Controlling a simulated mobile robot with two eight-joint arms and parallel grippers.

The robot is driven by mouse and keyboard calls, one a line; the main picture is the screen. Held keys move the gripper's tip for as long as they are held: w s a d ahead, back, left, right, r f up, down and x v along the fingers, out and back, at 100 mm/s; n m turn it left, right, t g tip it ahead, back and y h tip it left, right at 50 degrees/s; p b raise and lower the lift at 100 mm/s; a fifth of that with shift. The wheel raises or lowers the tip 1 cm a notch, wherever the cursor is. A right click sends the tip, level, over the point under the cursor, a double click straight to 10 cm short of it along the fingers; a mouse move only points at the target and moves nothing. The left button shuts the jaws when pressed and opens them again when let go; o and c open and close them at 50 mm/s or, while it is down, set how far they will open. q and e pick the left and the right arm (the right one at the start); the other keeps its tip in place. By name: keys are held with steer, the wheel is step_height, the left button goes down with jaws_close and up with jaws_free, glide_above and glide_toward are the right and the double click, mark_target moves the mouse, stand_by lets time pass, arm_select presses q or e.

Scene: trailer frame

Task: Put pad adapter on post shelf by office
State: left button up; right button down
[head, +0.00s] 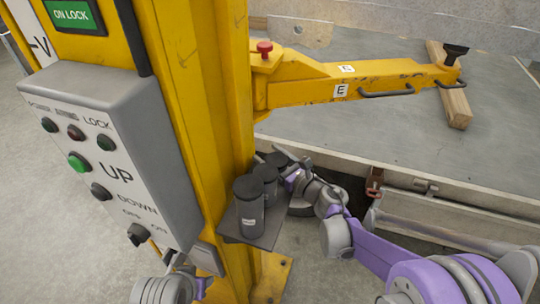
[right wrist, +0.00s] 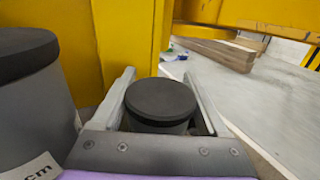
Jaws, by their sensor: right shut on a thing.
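The post shelf is a small dark grey plate (head: 268,232) on the yellow post (head: 212,120). Several dark grey cylindrical pad adapters with black tops stand close together there: a front one (head: 249,210), a middle one (head: 268,180) and a rear one by my right gripper. My right gripper (head: 284,165) is shut on the rear pad adapter (right wrist: 160,102), which is upright between its two fingers. A larger labelled adapter (right wrist: 30,100) stands just left of it in the right wrist view. Whether the held adapter touches the shelf is hidden. Part of my left arm shows at the bottom; its jaws are unclear.
A grey control box (head: 115,150) with buttons is left of the post. A yellow lift arm (head: 330,82) reaches right above my right arm, over a grey platform (head: 360,125). A wooden beam (head: 447,85) lies on the platform.

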steer(key=shift+c, duration=0.9)
jaws_free()
steer(key=shift+f, duration=0.1)
steer(key=b+v, duration=0.1)
steer(key=v, duration=1.1)
steer(key=w+d+r+m+t+h, duration=0.1)
steer(key=d+r+m+t+h, duration=0.5)
steer(key=m, duration=0.7)
steer(key=s+d+f+m+g+h, duration=0.35)
steer(key=d+m+h, duration=0.45)
steer(key=m, duration=0.6)
steer(key=s+a+f+m+g, duration=0.1)
steer(key=s+f+m+g, duration=0.4)
steer(key=s+f+m, duration=0.2)
steer(key=s+a+f+m+g+y, duration=0.1)
steer(key=s+f+m+g, duration=0.4)
steer(key=s+m, duration=0.5)
steer(key=s+a+f, duration=0.1)
steer(key=s+f, duration=0.1)
steer(key=s, duration=0.2)
steer(key=shift+m, duration=0.4)
